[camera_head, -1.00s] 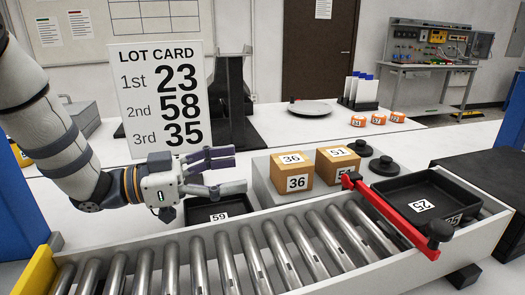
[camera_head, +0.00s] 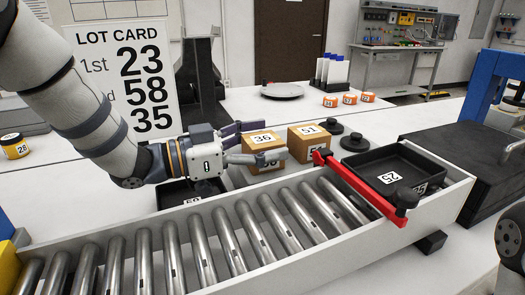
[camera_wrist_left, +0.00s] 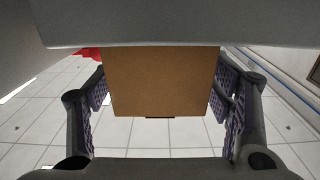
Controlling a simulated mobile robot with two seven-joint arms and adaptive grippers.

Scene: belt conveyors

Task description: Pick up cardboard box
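Two cardboard boxes stand side by side behind the roller conveyor: the box labelled 36 (camera_head: 263,139) on the left and the box labelled 51 (camera_head: 308,133) on the right. My left gripper (camera_head: 243,143) is open at the left side of box 36, one finger at its far side and one across its front. In the left wrist view a plain brown box face (camera_wrist_left: 162,82), apparently box 36, fills the space between the spread fingers. Contact with the pads cannot be told. My right gripper is not in view; part of my right arm shows at the right edge.
The roller conveyor (camera_head: 213,243) runs across the front, with a red bar (camera_head: 360,188) over it and a black tray labelled 25 (camera_head: 408,157) at its right end. Another black tray (camera_head: 172,196) lies under my left wrist. A lot card (camera_head: 127,75) stands behind my arm.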

